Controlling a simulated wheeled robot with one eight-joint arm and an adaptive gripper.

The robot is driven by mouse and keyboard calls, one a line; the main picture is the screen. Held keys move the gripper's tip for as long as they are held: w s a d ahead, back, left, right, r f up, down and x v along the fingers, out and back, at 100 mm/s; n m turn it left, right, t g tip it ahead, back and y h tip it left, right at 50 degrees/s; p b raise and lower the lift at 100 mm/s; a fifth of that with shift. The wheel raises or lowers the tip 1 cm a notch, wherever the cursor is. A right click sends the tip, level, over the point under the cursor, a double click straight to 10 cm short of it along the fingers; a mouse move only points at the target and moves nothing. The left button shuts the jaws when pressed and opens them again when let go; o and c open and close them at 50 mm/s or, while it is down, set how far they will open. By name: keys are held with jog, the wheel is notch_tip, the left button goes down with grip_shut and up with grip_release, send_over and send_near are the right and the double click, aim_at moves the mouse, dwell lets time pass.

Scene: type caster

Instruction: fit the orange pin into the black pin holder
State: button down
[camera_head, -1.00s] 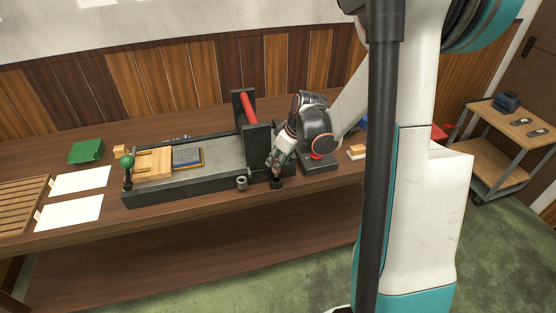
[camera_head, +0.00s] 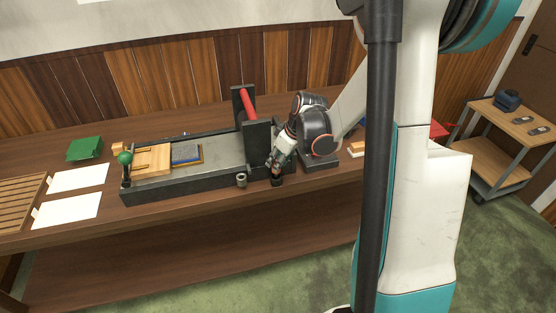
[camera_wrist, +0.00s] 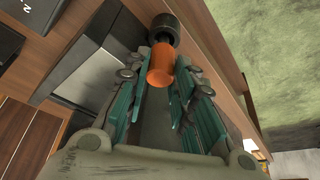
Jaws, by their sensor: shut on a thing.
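The orange pin (camera_wrist: 160,66) is between the fingertips of my gripper (camera_wrist: 162,75) in the wrist view, and the gripper is shut on it. The dark mouth of the black pin holder (camera_wrist: 164,24) shows just beyond the pin's far end. The pin overlaps the holder's rim in this view; I cannot tell whether its tip is inside. In the head view my gripper (camera_head: 276,164) points down right above the black pin holder (camera_head: 277,182) at the table's front edge. The pin is too small to make out clearly there.
A grey cup-like holder (camera_head: 241,180) stands just left of the black one. The long dark type caster bed (camera_head: 222,161) lies behind both, with an upright block (camera_head: 258,141) and red roller (camera_head: 248,107).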

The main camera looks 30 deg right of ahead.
jog(key=shift+f+b, duration=0.8)
jog(key=shift+f, duration=0.25)
jog(key=c, duration=1.3)
grip_release()
jog(key=shift+r, duration=0.1)
jog(key=v, duration=1.2)
